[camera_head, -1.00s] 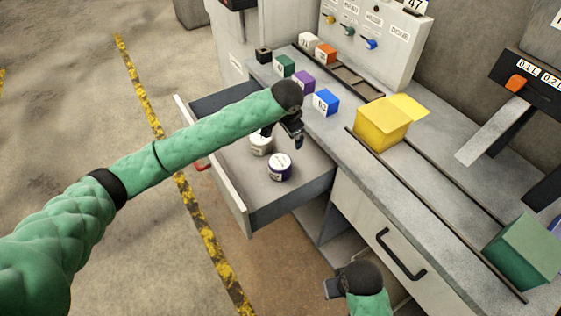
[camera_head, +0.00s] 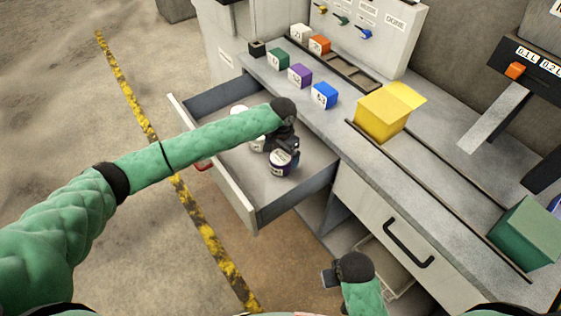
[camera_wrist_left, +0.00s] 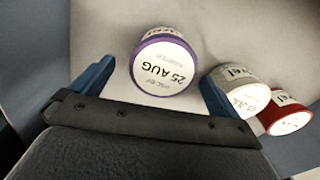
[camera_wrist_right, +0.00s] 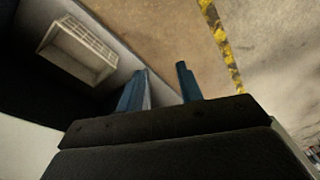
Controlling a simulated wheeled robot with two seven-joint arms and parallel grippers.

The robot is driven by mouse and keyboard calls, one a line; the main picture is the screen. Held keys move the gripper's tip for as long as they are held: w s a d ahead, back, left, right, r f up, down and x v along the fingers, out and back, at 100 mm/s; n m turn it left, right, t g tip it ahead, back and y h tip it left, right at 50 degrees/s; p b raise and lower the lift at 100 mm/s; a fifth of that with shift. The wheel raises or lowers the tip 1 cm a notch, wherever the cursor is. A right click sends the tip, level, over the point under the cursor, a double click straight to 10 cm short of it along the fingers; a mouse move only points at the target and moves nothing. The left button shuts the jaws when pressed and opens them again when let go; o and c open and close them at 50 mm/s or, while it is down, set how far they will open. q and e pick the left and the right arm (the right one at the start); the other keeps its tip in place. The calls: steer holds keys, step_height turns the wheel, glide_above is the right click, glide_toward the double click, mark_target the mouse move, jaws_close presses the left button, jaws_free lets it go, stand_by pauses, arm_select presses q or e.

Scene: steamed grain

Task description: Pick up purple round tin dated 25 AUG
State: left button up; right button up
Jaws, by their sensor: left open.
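The purple round tin (camera_head: 281,164) stands in the open drawer, nearest the cabinet side. In the left wrist view its white lid (camera_wrist_left: 165,72) reads 25 AUG inside a purple rim. My left gripper (camera_head: 291,146) is just above and beside it in the head view. In the left wrist view the open fingers (camera_wrist_left: 158,76) are on either side of the tin's lower part, with no clear contact. A grey-white tin (camera_wrist_left: 238,92) is close by the right finger, and a red tin (camera_wrist_left: 288,114) is beyond it. My right gripper (camera_wrist_right: 162,70) is open, empty and low by the cabinet.
The drawer's front wall (camera_head: 213,165) and side wall (camera_head: 296,194) surround the tins. The counter carries a blue cube (camera_head: 324,95), a purple cube (camera_head: 300,75) and a yellow box (camera_head: 382,113). A pale basket (camera_wrist_right: 78,48) is near my right gripper.

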mark_target(281, 156)
arm_select(q)
steer(key=f, duration=0.2)
steer(key=f+p, duration=0.1)
steer(key=shift+w+a+f, duration=0.15)
steer(key=shift+a+f, duration=0.1)
steer(key=shift+f, duration=0.5)
steer(key=c, duration=1.3)
arm_select(e)
step_height(281, 156, down, 6)
steer(key=shift+w, duration=0.3)
steer(key=shift+f, duration=0.15)
